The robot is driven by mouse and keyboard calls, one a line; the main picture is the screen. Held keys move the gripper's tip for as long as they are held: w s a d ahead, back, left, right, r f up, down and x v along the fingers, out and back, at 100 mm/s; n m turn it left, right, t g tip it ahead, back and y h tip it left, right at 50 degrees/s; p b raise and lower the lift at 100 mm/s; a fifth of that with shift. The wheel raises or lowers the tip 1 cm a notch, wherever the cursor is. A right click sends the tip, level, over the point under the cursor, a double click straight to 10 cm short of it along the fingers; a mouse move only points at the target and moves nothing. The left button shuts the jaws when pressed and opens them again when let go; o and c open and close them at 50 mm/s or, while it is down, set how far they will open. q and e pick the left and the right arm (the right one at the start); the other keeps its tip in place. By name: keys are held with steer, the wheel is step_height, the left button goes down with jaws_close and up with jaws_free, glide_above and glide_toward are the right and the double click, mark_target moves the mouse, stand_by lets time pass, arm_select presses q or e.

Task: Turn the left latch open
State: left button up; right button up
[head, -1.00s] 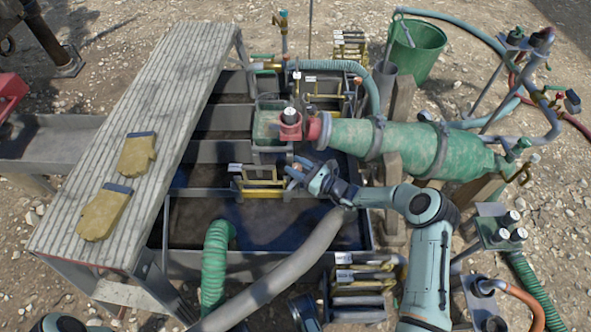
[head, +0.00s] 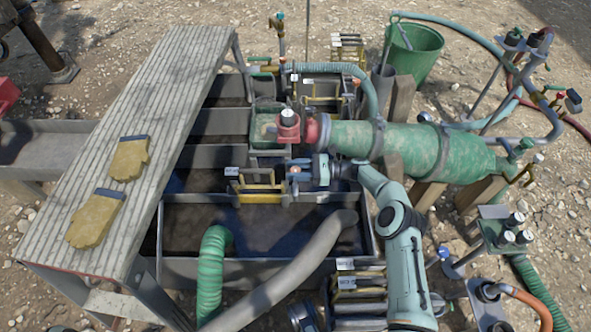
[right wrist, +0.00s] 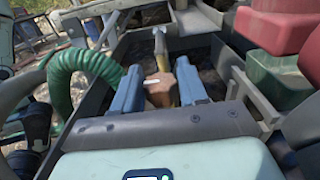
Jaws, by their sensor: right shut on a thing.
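My right gripper (head: 299,171) is at the right end of the yellow-barred gate (head: 261,184), beside the tank's cross wall. In the right wrist view, its two blue fingers (right wrist: 158,88) are shut on a brown block-like piece, which I take to be the left latch (right wrist: 160,92). A yellow bar rises behind this piece. In the head view the fingers and wrist mostly hide the latch; only a small reddish bit shows. How far it is turned cannot be told. My left gripper does not show clearly in either view.
A green hopper box (head: 268,131) and red fitting stand just behind the gripper. The large green cylinder (head: 420,150) lies to the right. A grey hose (head: 290,270) and green hose (head: 212,265) cross the front. Gloves (head: 130,158) lie on the walkway (head: 165,95).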

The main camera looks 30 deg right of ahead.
stand_by(0.6)
steer(key=o, duration=0.9)
steer(key=shift+o, duration=0.2)
steer(key=shift+r, duration=0.1)
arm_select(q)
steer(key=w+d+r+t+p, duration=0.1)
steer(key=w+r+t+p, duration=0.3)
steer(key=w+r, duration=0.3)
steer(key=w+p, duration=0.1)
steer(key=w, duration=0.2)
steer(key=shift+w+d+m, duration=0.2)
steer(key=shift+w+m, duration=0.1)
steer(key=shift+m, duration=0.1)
arm_select(e)
step_height(320, 180, up, 20)
